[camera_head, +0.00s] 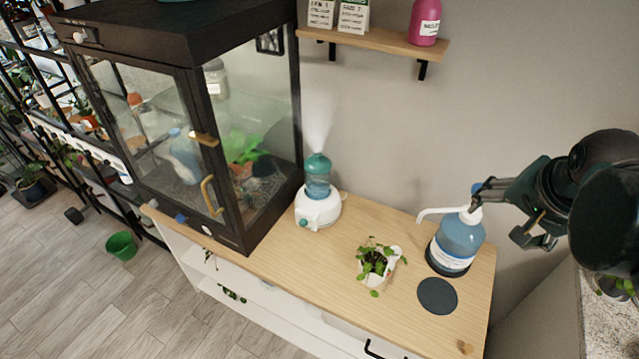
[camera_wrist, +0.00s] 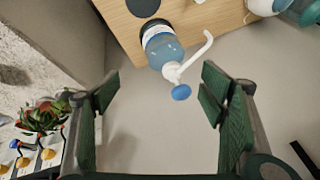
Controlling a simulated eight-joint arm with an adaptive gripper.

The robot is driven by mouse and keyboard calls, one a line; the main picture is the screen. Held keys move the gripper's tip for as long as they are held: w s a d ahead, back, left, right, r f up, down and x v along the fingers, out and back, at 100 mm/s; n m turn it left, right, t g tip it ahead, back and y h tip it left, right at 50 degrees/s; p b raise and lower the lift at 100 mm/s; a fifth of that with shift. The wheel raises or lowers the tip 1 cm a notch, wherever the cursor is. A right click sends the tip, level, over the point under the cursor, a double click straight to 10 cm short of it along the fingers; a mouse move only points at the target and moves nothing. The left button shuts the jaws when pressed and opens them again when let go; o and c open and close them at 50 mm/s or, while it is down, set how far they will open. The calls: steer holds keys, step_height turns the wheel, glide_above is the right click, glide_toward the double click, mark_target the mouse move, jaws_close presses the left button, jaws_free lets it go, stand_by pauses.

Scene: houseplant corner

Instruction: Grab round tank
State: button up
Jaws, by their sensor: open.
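A white humidifier (camera_head: 317,212) with a rounded teal tank (camera_head: 318,175) on top stands on the wooden cabinet top beside the glass case, mist rising from it. The tank also shows partly at the upper right of the wrist view (camera_wrist: 303,10). A blue bottle (camera_head: 461,238) with a white pump spout stands on a dark round pad near the right end; in the wrist view the bottle (camera_wrist: 160,46) has a blue cap on its pump. My gripper (camera_head: 506,214) is open and empty, close to the pump bottle's top and well right of the humidifier. Its fingers spread apart in the wrist view (camera_wrist: 158,95).
A potted plant (camera_head: 375,263) and a bare dark disc (camera_head: 437,296) sit on the cabinet top (camera_head: 285,258). The tall glass case (camera_head: 190,130) blocks the left. A wall shelf (camera_head: 375,39) holds cards and a pink bottle (camera_head: 424,22).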

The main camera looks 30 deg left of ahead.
steer(key=w+a+r+m+g+p, duration=0.1)
steer(key=w+a+m+p, duration=0.15)
steer(key=w+a, duration=0.75)
steer(key=m+g+p, duration=0.3)
steer(key=m+p, duration=0.1)
steer(key=m, duration=0.4)
glide_above(318, 161)
steer(key=w+d, duration=0.2)
steer(key=d, duration=1.2)
step_height(318, 161, down, 9)
steer(key=a+f+m, duration=0.1)
steer(key=a+f, duration=0.2)
steer(key=a, duration=0.1)
steer(key=a+f+m+p, duration=0.1)
steer(key=a+f, duration=0.2)
steer(key=a, duration=0.2)
steer(key=a+f+m+g, duration=0.1)
steer(key=a+f, duration=0.1)
steer(key=a, duration=0.2)
steer(key=shift+s+a+f+h+p, duration=0.3)
steer(key=shift+a+f+h, duration=0.1)
steer(key=shift+s+a+f, duration=0.15)
steer(key=shift+a+f, duration=0.3)
steer(key=shift+f, duration=1.25)
steer(key=shift+f, duration=2.6)
